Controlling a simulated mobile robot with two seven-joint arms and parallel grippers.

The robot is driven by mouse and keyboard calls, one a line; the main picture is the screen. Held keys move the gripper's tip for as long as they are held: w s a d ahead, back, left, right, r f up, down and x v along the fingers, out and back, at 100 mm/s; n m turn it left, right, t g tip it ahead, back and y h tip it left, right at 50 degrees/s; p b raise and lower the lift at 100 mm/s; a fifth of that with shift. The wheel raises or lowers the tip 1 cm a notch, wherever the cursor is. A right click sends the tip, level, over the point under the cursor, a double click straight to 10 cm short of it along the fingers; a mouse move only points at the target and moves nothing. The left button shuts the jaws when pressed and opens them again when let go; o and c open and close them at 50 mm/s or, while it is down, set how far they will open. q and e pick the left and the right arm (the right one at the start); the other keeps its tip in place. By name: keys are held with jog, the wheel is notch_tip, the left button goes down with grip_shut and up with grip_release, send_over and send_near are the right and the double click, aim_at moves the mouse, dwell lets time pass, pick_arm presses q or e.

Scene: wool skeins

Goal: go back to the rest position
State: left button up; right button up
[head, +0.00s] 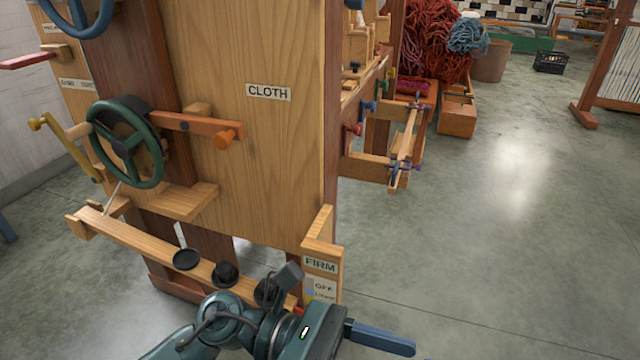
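My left arm comes in from the bottom edge, and its gripper (402,346) points right over the grey floor. Its blue-grey fingers show as one bar, so I cannot tell whether they are apart or together. I see nothing held at their tips. The gripper body overlaps the foot of the wooden post marked FIRM (321,264) in the picture; I cannot tell whether they touch. My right gripper is not in view.
A wooden machine with a CLOTH panel (275,150), green handwheel (158,165), orange-knobbed lever (205,126) and low rail (135,236) with black knobs stands left. Red wool (440,45), a crate (551,62) and a wooden frame (583,116) are farther back. Floor on the right is clear.

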pick_arm(q)
jog(key=w+a+r+n+t+h, duration=0.3)
jog(key=r+n+t+h, duration=0.25)
jog(key=n+t, duration=0.6)
jog(key=w+a+f+n+t+y, duration=0.1)
jog(key=w+a+n+t+y, duration=0.15)
jog(key=n+t, duration=0.55)
jog(key=w+a+f+n+t+y, duration=0.1)
jog(key=w+a+n+t+y, duration=0.2)
jog(key=n, duration=1)
jog(key=s+a+f+n+g+y, duration=0.1)
jog(key=s+a+f+n+y, duration=0.2)
jog(key=a+f+n+y, duration=0.45)
jog(key=s+a+f+n+g+y, duration=0.15)
jog(key=a+f+n+y, duration=0.35)
jog(key=f+n, duration=0.6)
notch_tip(320, 180, up, 8)
jog(key=n+g+y+p, duration=0.1)
jog(key=g+p, duration=0.2)
jog(key=p, duration=1.6)
jog(key=shift+f+n, duration=0.25)
jog(key=shift+n, duration=0.05)
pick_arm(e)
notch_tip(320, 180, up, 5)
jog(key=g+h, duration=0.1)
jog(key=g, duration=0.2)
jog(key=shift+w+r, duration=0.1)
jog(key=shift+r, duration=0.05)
